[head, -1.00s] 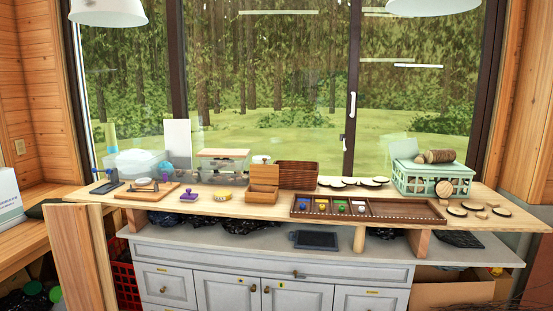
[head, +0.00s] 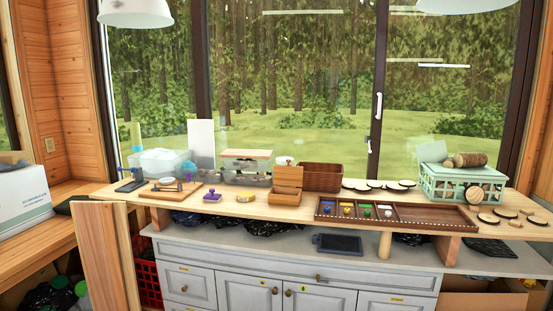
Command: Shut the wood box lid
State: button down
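The small wood box (head: 283,198) stands on the wooden counter, in the middle of the head view. Its lid (head: 289,176) is open and stands up at the back of the box. The inside of the box is too small to make out. My gripper is not in view.
A dark woven basket (head: 321,177) stands behind and right of the box. A divided tray (head: 395,214) lies to its right, and a yellow tape roll (head: 246,197) and purple stamp (head: 212,195) to its left. A mint crate (head: 462,184) stands at the right.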

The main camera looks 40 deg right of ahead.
aim_at(288, 175)
jog(key=i, duration=0.85)
jog(key=z, duration=0.05)
